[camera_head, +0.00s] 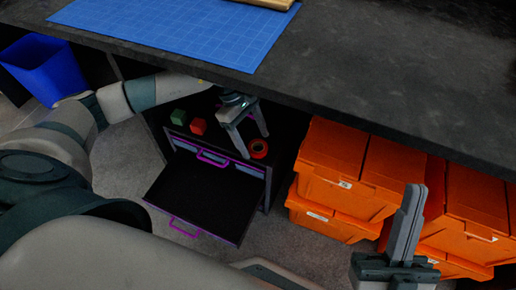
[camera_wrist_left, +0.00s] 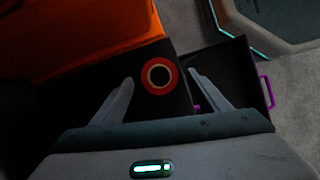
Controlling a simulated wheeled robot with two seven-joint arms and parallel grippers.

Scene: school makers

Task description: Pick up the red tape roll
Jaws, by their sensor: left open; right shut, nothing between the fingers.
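The red tape roll (camera_head: 259,148) lies flat on top of the dark drawer cabinet (camera_head: 190,140) under the table. In the left wrist view the tape roll (camera_wrist_left: 159,76) shows as a red ring with a dark centre, just ahead of and between my fingertips. My left gripper (camera_head: 250,146) is open and points down over the cabinet top, close to the roll; it also shows in the left wrist view (camera_wrist_left: 160,76). It holds nothing. My right gripper (camera_head: 411,195) is shut and empty in front of the orange bins, far from the roll.
A green block (camera_head: 179,117) and a red block (camera_head: 198,126) sit on the cabinet top. An open drawer (camera_head: 205,195) sticks out below. Orange bins (camera_head: 345,170) stand to the right. The black tabletop (camera_head: 370,75) overhangs the cabinet. A blue bin (camera_head: 45,68) stands left.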

